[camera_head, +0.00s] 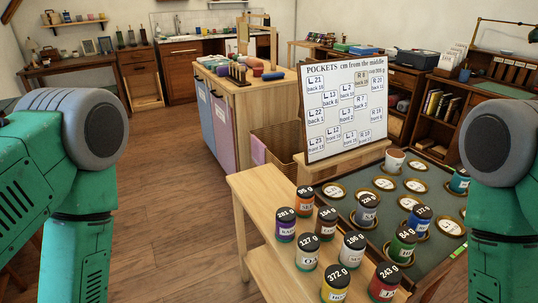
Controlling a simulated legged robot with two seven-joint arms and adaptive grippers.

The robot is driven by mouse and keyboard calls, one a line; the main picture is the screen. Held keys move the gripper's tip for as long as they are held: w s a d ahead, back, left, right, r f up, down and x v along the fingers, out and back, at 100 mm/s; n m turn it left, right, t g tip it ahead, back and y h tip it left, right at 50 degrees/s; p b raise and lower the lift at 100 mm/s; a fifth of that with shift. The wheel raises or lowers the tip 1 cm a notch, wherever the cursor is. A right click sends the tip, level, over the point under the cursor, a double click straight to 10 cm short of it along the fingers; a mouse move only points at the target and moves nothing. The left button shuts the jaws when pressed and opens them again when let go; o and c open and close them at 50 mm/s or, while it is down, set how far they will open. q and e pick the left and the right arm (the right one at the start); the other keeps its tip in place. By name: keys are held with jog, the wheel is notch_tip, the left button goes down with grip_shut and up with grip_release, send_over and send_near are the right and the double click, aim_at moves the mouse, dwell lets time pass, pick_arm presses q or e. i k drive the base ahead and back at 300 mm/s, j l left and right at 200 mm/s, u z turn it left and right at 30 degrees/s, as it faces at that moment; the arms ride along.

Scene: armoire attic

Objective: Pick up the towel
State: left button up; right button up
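A small pink cloth (258,150), which looks like the towel, hangs at the left edge of a wicker basket (283,147) beside the wooden island. It is small in view, and I cannot tell how much of it lies inside the basket. My two green arms show at the left and right edges of the picture. Both run down out of the frame, so neither gripper is seen. Nothing is seen touching the cloth.
A wooden table (246,196) with a dark board (337,203), several labelled jars and a cup (395,160) stands in front. A whiteboard (345,108) stands behind it. Wooden floor (175,190) is clear at left.

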aim_at(258, 148)
jog(key=i+j+z, duration=0.3)
jog(key=j, duration=0.4)
jog(key=j+z, duration=0.3)
jog(key=j, duration=0.35)
jog(key=i+j+z, duration=0.1)
jog(key=j+z, duration=0.2)
jog(key=j, duration=0.5)
jog(key=i+j+z, duration=0.25)
jog(key=j, duration=0.3)
jog(key=i+j+z, duration=0.2)
jog(key=j, duration=0.3)
jog(key=j+z, duration=0.25)
jog(key=j, duration=0.35)
jog(key=i+j+z, duration=0.1)
jog(key=j+z, duration=0.15)
jog(key=j, duration=0.35)
jog(key=i+j+z, duration=0.5)
jog(key=j, duration=0.25)
